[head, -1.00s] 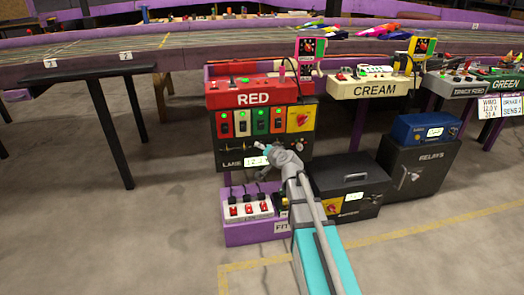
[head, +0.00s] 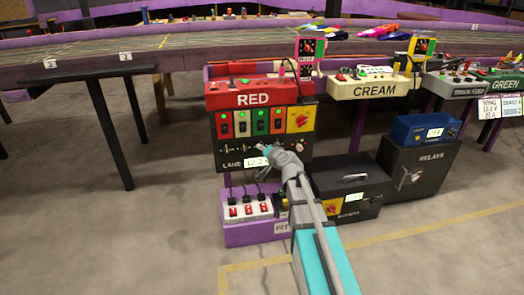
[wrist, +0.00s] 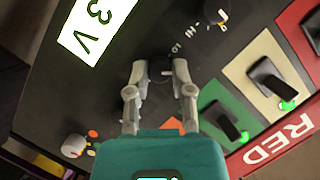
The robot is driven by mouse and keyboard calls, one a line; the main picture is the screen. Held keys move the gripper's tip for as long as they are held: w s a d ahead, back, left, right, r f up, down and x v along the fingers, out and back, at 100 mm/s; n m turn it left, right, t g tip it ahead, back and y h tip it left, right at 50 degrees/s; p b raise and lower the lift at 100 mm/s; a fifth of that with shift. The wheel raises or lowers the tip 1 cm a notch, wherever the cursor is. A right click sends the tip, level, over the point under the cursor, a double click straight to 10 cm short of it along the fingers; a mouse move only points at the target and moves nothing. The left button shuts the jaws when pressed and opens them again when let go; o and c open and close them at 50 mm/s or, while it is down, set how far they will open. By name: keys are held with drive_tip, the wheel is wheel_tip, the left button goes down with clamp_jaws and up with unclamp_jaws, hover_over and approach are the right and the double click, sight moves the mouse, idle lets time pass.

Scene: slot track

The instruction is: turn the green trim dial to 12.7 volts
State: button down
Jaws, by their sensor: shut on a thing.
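My gripper (wrist: 160,70) is shut on a small dark dial (wrist: 160,80) on the black panel, one finger on each side. The dial is mostly hidden between the fingers, and its pointer is hard to make out. It lies in line with the green switch plate (wrist: 221,119). A white readout (wrist: 97,29) beside it shows "3 V" at its visible end; the rest is cut off. In the head view, my gripper (head: 264,152) is at the lower part of the black panel (head: 222,152), and the readout (head: 256,163) is partly covered and too small to read surely.
Other dials sit on either side of my fingers, one near the cream plate (wrist: 217,12) and one by an orange mark (wrist: 75,145). A white power strip (head: 248,209) stands below the panel. A dark box (head: 350,180) stands close right of my arm.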

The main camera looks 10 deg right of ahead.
drive_tip(key=shift+f, duration=0.1)
drive_tip(key=shift+d+m+t+y+b, duration=0.1)
drive_tip(key=shift+m+t+y+b, duration=0.3)
drive_tip(key=shift+m+b, duration=0.55)
drive_tip(key=shift+m+t+y+b, duration=0.2)
drive_tip(key=shift+m+y+b, duration=0.35)
drive_tip(key=shift+m, duration=0.7)
drive_tip(key=c, duration=0.5)
unclamp_jaws()
